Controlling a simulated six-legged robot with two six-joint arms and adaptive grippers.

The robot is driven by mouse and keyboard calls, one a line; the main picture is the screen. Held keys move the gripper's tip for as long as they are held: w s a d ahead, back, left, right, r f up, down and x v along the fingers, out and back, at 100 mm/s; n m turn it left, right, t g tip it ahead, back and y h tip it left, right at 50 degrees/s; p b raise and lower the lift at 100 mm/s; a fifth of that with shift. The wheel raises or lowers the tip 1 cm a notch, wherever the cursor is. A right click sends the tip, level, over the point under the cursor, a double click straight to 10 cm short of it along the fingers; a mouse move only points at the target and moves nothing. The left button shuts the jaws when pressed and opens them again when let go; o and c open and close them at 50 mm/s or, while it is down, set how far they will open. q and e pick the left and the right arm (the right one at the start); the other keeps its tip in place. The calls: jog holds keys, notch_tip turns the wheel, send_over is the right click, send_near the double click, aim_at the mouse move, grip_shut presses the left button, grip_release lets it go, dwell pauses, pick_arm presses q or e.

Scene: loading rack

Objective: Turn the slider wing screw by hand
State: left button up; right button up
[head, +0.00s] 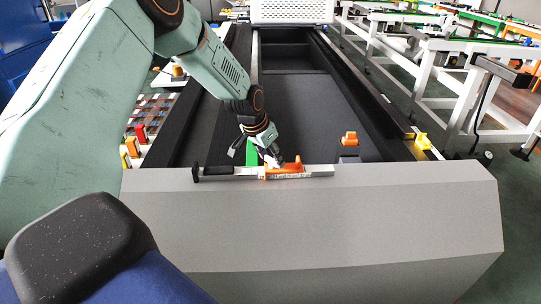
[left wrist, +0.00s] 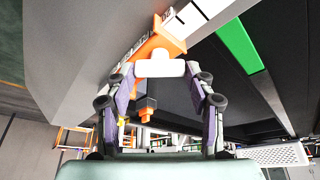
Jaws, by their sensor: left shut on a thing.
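An orange slider (head: 290,168) sits on a pale ruler-like rail (head: 318,171) along the grey front edge of the rack. In the left wrist view the slider (left wrist: 158,44) carries a white wing screw (left wrist: 160,69) with a wide, rounded head. My left gripper (head: 274,160) reaches down to the slider from above. Its two fingers (left wrist: 160,74) are shut on the wing screw, one at each end of its head. In the head view the screw is mostly hidden by the gripper. My right gripper is not in view.
A black end block (head: 213,173) stands at the rail's left end. A green strip (head: 252,153) lies behind the rail. A separate orange piece (head: 349,138) stands on a grey block to the right. The dark rack bed (head: 310,105) behind is mostly clear.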

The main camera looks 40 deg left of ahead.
pick_arm(q)
jog(key=shift+c, duration=1.1)
jog(key=shift+w+f+b, duration=0.1)
jog(key=shift+b, duration=0.4)
jog(key=m+b, duration=0.2)
jog(key=b, duration=0.1)
jog(key=m+h+b, duration=0.1)
jog(key=m+b, duration=0.1)
jog(key=b, duration=0.1)
jog(key=shift+a+f+h, duration=0.1)
jog(key=shift+h, duration=0.2)
jog(key=shift+m+g+b, duration=0.3)
jog(key=shift+m+b, duration=0.55)
jog(key=shift+m, duration=0.05)
jog(key=shift+w+a+r+m+g+h+b, duration=0.1)
jog(key=shift+m+g+h+b, duration=0.15)
jog(key=shift+m, duration=0.4)
jog(key=shift+r+m+g+h+b, duration=0.15)
jog(key=shift+m+h+b, duration=0.2)
jog(key=shift+m, duration=0.3)
jog(key=o, duration=1.2)
